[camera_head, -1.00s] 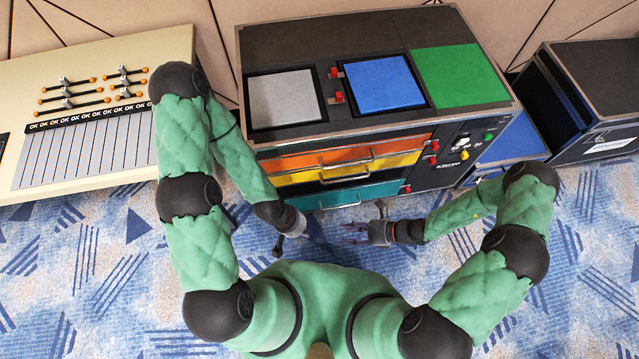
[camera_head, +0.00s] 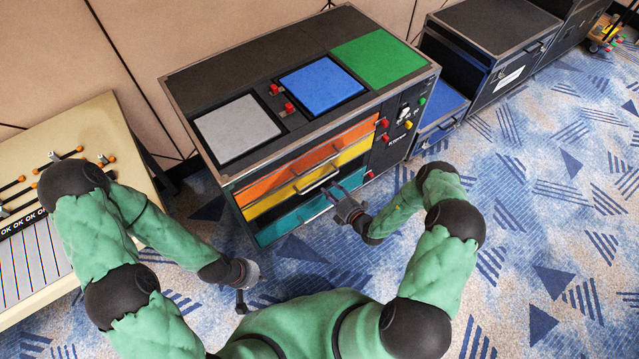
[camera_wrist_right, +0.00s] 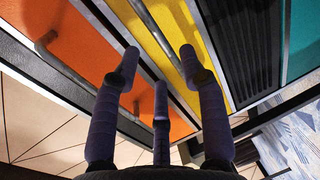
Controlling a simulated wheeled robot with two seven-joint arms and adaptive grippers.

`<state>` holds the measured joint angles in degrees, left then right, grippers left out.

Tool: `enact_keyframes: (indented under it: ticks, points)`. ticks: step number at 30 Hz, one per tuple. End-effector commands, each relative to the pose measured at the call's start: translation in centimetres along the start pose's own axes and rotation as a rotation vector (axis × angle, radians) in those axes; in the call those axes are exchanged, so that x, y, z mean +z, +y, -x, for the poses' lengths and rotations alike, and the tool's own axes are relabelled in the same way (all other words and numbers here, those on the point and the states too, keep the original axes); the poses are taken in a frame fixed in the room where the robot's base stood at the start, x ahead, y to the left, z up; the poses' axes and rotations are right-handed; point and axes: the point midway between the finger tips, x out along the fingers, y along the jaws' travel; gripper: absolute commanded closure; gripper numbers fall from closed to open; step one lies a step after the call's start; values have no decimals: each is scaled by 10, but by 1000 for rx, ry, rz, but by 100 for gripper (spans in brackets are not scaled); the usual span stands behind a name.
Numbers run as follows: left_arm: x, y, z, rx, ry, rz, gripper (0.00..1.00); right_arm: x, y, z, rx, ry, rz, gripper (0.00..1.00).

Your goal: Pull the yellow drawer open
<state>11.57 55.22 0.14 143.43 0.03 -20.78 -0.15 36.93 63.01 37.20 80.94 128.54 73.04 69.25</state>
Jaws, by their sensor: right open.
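The yellow drawer (camera_head: 352,153) sits between an orange drawer (camera_head: 280,180) above and a teal drawer (camera_head: 275,230) below. It looks shut. In the right wrist view the yellow face (camera_wrist_right: 185,25) fills the middle, with a metal handle bar (camera_wrist_right: 150,28) running along it. My right gripper (camera_head: 336,194) is at the drawer fronts, near the handles. In the wrist view its fingers (camera_wrist_right: 155,65) are apart, on either side of the bar's line; contact cannot be told. My left gripper (camera_head: 243,290) hangs low over the carpet, away from the cabinet; its jaw state is unclear.
The cabinet top holds grey, blue and green panels (camera_head: 383,58). Red knobs and switches (camera_head: 384,124) sit right of the drawers. A beige console (camera_head: 110,125) stands at left, a dark cabinet (camera_head: 495,30) at right. The patterned carpet (camera_head: 560,220) is open at right.

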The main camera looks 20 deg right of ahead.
Motion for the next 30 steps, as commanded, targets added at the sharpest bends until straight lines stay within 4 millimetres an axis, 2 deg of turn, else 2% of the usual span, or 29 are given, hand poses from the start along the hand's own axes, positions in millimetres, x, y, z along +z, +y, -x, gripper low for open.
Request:
enact_keyframes:
  ticks: [1, 6, 12, 24, 25, 29, 30]
  points:
    - [0, -2, -6, 0, 0, 0, 100, -1, -2, -11, 3, 3, 3, 57]
    - [0, -6, -15, 0, 0, 1, 100, -1, -2, -40, 2, 3, 3, 57]
    - [-1, -8, -22, 0, 0, 1, 100, -1, -1, -62, 1, 2, 3, 57]
    - [-1, -8, -23, 0, 0, 1, 100, -1, 0, -69, 0, 1, 1, 57]
    - [-1, -8, -23, 0, 0, 1, 100, -1, 0, -69, 0, 1, 1, 60]
    - [-1, -8, -23, 0, 0, 1, 100, -1, 0, -69, 0, 2, 2, 97]
    - [-1, -8, -23, 0, 0, 1, 100, -1, 0, -69, 0, 2, 1, 100]
